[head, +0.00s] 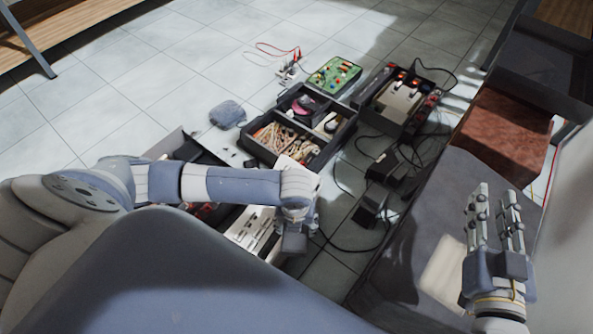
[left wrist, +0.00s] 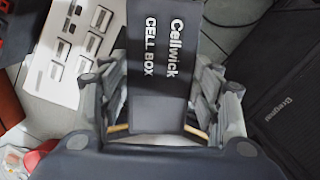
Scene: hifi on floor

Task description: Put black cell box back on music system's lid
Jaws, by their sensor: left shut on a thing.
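The black cell box (left wrist: 160,65), lettered "Cellwick CELL BOX", is between the fingers of my left gripper (left wrist: 160,105) in the left wrist view. The gripper is shut on it. In the head view my left gripper (head: 294,232) is beyond the forearm, pointing down, and I cannot clearly make out the box there. A white panel with slots (left wrist: 68,48) lies below and left of the box; it also shows in the head view (head: 252,230), partly behind my arm. I cannot tell whether it is the music system's lid. My right gripper (head: 495,210) is open and empty at the right.
A black compartment tray (head: 325,152) holds wires and parts. Behind it are a green circuit board (head: 335,75) and a dark case (head: 402,100). Black boxes (head: 371,208) and loose cables lie right of my left gripper. A reddish-brown block (head: 505,130) stands at right. Floor tiles are clear at upper left.

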